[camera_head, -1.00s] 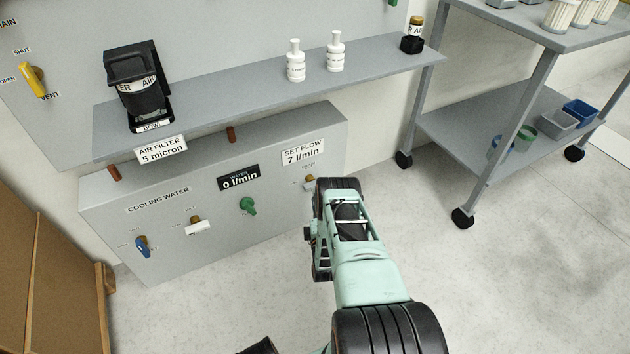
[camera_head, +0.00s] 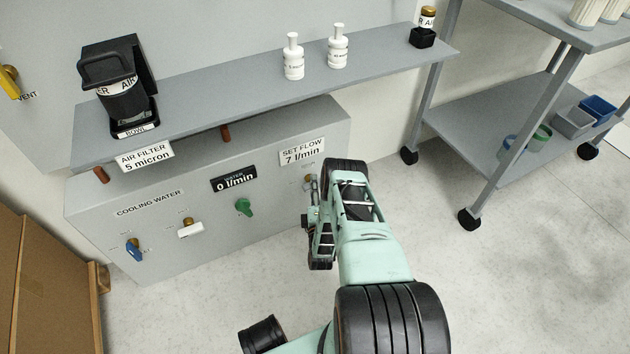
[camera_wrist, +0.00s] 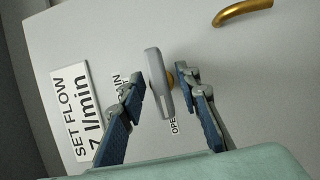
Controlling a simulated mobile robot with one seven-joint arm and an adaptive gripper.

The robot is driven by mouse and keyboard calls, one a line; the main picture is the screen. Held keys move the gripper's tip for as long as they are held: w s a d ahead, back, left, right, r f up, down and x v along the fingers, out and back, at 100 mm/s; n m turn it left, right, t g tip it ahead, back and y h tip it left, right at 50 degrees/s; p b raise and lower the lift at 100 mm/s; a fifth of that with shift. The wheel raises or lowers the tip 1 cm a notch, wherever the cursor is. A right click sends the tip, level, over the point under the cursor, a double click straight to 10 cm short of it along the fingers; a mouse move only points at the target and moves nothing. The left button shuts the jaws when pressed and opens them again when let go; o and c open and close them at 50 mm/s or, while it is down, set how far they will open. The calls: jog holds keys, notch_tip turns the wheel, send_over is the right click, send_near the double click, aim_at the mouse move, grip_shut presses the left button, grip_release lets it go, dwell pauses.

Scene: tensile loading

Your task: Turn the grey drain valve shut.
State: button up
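The grey drain valve handle (camera_wrist: 160,82) shows in the wrist view, on a brass stem on the panel face. Its lever lies roughly along the line of my fingers, tilted slightly. My gripper (camera_wrist: 160,88) is open, with one blue-padded finger on each side of the handle. A gap shows on both sides, wider on the left. The word OPEN is readable near the handle's lower end; another label beside it is partly hidden by the left finger. In the head view my arm and gripper (camera_head: 318,205) hide most of the valve.
A SET FLOW 7 l/min sign (camera_wrist: 80,112) and a brass pipe (camera_wrist: 242,11) flank the valve. The panel also carries a green knob (camera_head: 243,207), a white valve (camera_head: 190,229) and a blue valve (camera_head: 133,249). A shelf (camera_head: 250,85) overhangs it. A cart (camera_head: 490,130) stands right.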

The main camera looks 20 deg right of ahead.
jog(key=shift+w, duration=0.25)
grip_shut()
